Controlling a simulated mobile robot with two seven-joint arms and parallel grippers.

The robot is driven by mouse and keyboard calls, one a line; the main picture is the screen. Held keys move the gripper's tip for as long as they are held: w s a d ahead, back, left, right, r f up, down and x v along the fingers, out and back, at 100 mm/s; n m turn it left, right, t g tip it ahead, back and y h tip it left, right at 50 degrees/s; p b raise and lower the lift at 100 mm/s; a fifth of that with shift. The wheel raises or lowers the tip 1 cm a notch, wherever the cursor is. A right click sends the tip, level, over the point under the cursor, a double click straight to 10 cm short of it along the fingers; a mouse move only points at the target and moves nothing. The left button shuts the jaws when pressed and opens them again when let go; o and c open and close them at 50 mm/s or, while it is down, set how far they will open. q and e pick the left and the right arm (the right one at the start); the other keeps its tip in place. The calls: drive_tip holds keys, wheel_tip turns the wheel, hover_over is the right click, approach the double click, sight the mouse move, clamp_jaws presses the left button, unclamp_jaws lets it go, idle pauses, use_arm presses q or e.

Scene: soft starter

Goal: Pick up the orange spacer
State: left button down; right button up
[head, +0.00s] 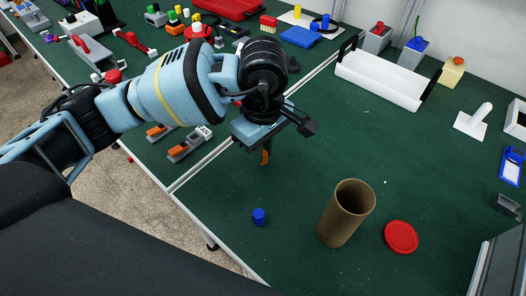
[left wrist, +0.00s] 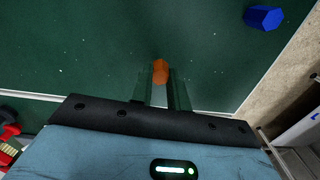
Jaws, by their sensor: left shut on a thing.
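The orange spacer (left wrist: 160,72) is between the two fingertips of my left gripper (left wrist: 161,84) in the left wrist view. In the head view the orange spacer (head: 265,157) shows as a small orange piece below my left gripper (head: 266,150), which points down over the green table. The gripper is shut on it. The gripper body hides part of the spacer in the head view, and I cannot tell exactly how high it is above the table. My right gripper is not in view.
A blue spacer (head: 259,216) stands near the table's front edge. A brown cardboard tube (head: 346,213) and a red lid (head: 401,237) are to its right. A white tray (head: 386,80) with black handles lies at the back. The green table (head: 310,150) between is mostly clear.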

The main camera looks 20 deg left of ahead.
use_arm(q)
drive_tip(key=shift+s+r, duration=0.2)
drive_tip(key=shift+r, duration=0.3)
drive_tip(key=shift+s+r, duration=0.2)
drive_tip(key=shift+r, duration=0.3)
drive_tip(key=s+a, duration=0.1)
drive_tip(key=s, duration=0.4)
drive_tip(key=s+a+r+b, duration=0.1)
drive_tip(key=s, duration=0.9)
drive_tip(key=shift+a+r, duration=0.2)
drive_tip(key=shift+a, duration=0.2)
